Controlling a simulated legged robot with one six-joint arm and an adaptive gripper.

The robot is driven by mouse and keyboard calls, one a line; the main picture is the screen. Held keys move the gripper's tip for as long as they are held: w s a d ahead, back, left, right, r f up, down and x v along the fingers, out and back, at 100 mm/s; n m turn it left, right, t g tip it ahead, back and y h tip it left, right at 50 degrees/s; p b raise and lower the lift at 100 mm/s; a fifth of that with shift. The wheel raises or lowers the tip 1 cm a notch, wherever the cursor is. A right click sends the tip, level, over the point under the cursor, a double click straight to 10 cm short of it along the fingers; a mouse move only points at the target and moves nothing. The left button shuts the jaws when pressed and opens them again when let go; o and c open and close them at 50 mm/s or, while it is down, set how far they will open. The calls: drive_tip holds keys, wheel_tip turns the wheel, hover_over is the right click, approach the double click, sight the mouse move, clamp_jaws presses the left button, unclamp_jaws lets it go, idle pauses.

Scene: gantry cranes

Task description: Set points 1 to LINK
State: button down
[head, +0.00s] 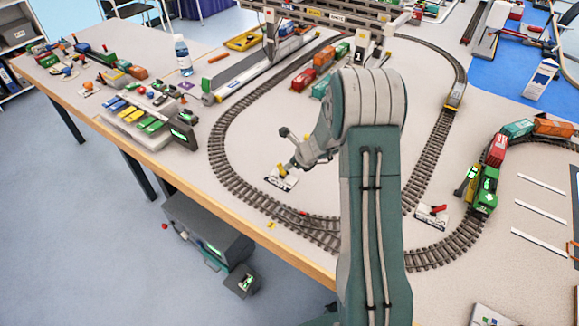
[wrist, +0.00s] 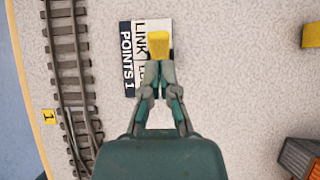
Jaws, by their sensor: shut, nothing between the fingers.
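The points 1 lever plate (wrist: 127,68) lies on the table beside a track, printed POINTS 1 and LINK, with a second word partly hidden. Its yellow lever handle (wrist: 159,46) stands at the right side of the plate in the wrist view. My gripper (wrist: 160,72) is shut and empty, with its fingertips right at the handle's near edge; I cannot tell whether they touch. In the head view the plate (head: 280,183) sits inside the track loop, with my gripper (head: 292,163) low over it. The lever's base is hidden.
A track (wrist: 68,70) runs along the plate's left side, with a yellow 1 marker (wrist: 48,116) beyond it. A red-handled lever plate (head: 432,215) and a green locomotive (head: 486,190) stand to the right. A control panel (head: 150,115) stands at left. Bare table surrounds the plate inside the loop.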

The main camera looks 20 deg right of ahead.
drive_tip(key=shift+r, duration=0.8)
